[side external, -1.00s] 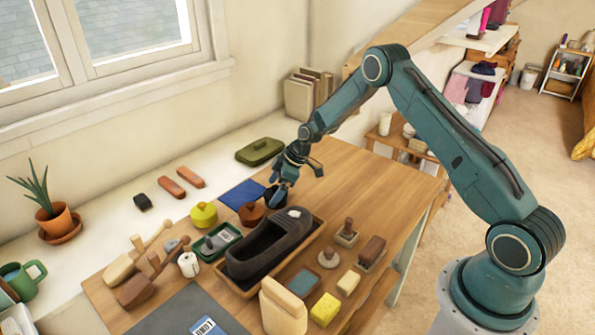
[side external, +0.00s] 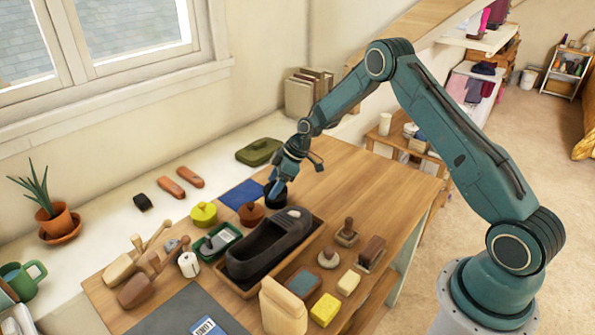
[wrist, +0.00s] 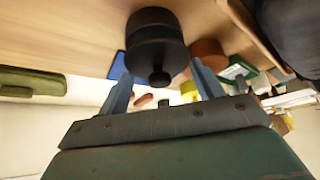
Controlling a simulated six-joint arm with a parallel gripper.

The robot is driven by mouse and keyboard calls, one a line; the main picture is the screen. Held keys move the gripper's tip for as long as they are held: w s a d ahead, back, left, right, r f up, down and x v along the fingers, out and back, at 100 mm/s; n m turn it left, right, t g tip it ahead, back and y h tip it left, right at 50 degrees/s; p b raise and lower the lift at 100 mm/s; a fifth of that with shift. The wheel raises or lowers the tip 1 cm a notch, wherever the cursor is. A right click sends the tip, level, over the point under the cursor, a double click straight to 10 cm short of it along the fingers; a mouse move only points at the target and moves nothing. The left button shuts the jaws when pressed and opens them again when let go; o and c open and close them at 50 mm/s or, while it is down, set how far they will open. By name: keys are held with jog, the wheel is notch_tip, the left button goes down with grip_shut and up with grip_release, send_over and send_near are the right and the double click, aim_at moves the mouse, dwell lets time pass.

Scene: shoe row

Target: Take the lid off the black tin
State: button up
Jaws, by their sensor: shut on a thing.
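The black tin (side external: 277,197) stands on the wooden table behind the dark shoe, partly hidden by my gripper in the side view. In the wrist view the tin (wrist: 152,21) shows with its black lid (wrist: 157,56) and small round knob (wrist: 159,77) facing my camera. My gripper (wrist: 162,75) has one finger on each side of the lid and is shut on it. The lid looks in line with the tin; I cannot tell if there is a gap between them.
A rust-brown tin (side external: 251,213) and a yellow tin (side external: 204,213) stand close to the left. A dark shoe (side external: 265,245) in a wooden tray is just in front. A blue cloth (side external: 241,194) lies beside the tins. The table's back right is clear.

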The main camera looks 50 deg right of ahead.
aim_at(275, 181)
notch_tip(275, 181, up, 18)
dwell(0.5)
dwell(0.5)
jog(key=w+a+f+m+t+h, duration=0.1)
jog(key=w+a+m+h, duration=0.3)
jog(key=w+m, duration=0.5)
jog(key=shift+w+f+t, duration=0.3)
jog(key=shift+w+t, duration=0.1)
jog(key=shift+w, duration=0.2)
jog(key=shift+f, duration=0.1)
notch_tip(275, 181, down, 16)
jog(key=shift+r, duration=0.2)
jog(key=shift+f, duration=2.15)
